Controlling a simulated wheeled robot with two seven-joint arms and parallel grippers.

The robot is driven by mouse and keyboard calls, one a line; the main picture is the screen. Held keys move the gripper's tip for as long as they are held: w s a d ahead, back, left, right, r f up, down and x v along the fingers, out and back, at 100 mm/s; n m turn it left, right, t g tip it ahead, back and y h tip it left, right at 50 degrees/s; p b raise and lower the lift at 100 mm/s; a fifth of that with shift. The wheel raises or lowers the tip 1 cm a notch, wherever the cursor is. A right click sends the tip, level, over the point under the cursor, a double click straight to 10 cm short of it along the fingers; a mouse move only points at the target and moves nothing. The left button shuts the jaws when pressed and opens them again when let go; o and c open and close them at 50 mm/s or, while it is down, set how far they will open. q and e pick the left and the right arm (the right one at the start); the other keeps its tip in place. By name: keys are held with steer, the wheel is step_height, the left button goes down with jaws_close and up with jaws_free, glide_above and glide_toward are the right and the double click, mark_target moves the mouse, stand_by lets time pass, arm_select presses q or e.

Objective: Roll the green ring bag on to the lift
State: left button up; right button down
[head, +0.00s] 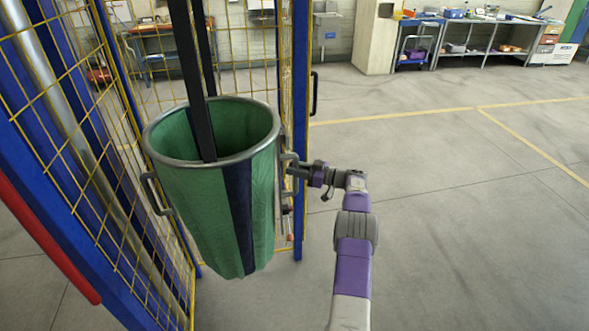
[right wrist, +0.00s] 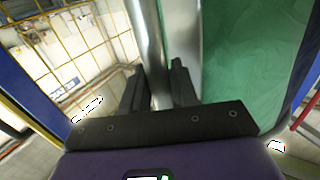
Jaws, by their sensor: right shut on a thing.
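The green ring bag (head: 205,210) has a dark blue stripe and a grey metal rim with side handles. My right gripper (head: 294,172) is at the bag's right handle. In the right wrist view its two dark fingers (right wrist: 160,88) are shut on the metal handle bar (right wrist: 150,45), with the green cloth (right wrist: 245,60) close at the right. The lift appears to be the yellow mesh cage (head: 95,150) with blue posts; its platform is hidden. My left gripper is not in view.
A blue post (head: 300,90) with a black handle stands just behind the bag's right side. A red bar (head: 45,240) runs along the lower left. Workbenches (head: 470,40) line the back wall. The grey floor (head: 460,220) at the right is clear.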

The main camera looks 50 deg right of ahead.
steer(key=shift+w+d+r, duration=0.25)
steer(key=shift+r, duration=0.35)
steer(key=c, duration=1.1)
jaws_free()
steer(key=shift+w+d+f, duration=0.1)
steer(key=shift+w+f, duration=0.05)
steer(key=shift+o, duration=0.4)
steer(key=shift+w+d+f, duration=0.1)
steer(key=shift+w+f, duration=0.1)
steer(key=shift+s, duration=0.1)
steer(key=shift+f, duration=0.2)
steer(key=v, duration=0.7)
steer(key=shift+s, duration=0.35)
